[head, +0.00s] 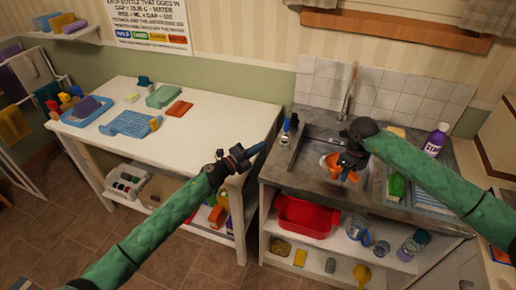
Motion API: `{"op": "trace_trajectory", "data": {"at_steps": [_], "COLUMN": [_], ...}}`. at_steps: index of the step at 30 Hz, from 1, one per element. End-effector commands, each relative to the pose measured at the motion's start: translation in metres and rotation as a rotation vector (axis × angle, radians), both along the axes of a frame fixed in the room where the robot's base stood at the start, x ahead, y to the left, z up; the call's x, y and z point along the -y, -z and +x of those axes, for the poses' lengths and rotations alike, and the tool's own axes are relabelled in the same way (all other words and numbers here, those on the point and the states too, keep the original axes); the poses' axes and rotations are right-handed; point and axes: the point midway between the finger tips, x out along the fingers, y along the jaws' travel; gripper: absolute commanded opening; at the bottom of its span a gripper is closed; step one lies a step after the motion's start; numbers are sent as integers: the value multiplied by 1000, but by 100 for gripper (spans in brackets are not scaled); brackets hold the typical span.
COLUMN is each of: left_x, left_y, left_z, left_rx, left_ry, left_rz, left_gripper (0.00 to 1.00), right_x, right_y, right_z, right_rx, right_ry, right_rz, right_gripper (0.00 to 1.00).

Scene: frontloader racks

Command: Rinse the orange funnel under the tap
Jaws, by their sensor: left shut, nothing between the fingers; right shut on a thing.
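The orange funnel (331,163) shows in the head view over the sink area, partly hidden by my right gripper (346,164). My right gripper is shut on the funnel, with the arm coming in from the right. The tap (348,92) is a tall metal spout standing at the back of the sink (318,133), above and behind the funnel. I cannot tell whether water runs. My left gripper (250,152) is shut and empty, near the right edge of the white table.
The white table (210,140) at left holds a blue tray (88,113), cloths and a red-orange item (179,108). A purple-labelled bottle (436,140) stands right of the sink. A red basin (306,217) sits on the shelf below. A gap separates table and sink unit.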

Motion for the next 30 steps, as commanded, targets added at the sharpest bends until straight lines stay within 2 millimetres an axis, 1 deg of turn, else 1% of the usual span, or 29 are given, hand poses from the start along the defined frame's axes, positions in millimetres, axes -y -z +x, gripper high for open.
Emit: {"op": "trace_trajectory", "data": {"at_steps": [3,21,30], "left_x": [0,0,0], "left_y": [-3,-9,-9], "left_z": [0,0,0], "left_rx": [0,0,0], "left_ry": [0,0,0], "left_rz": [0,0,0], "left_gripper": [0,0,0], "right_x": [-2,-15,-16], "right_y": [-7,-35,-38], "right_z": [-7,-41,-44], "right_rx": [1,0,0], "right_ry": [0,0,0], "right_rz": [-1,0,0], "right_gripper": [0,0,0]}}
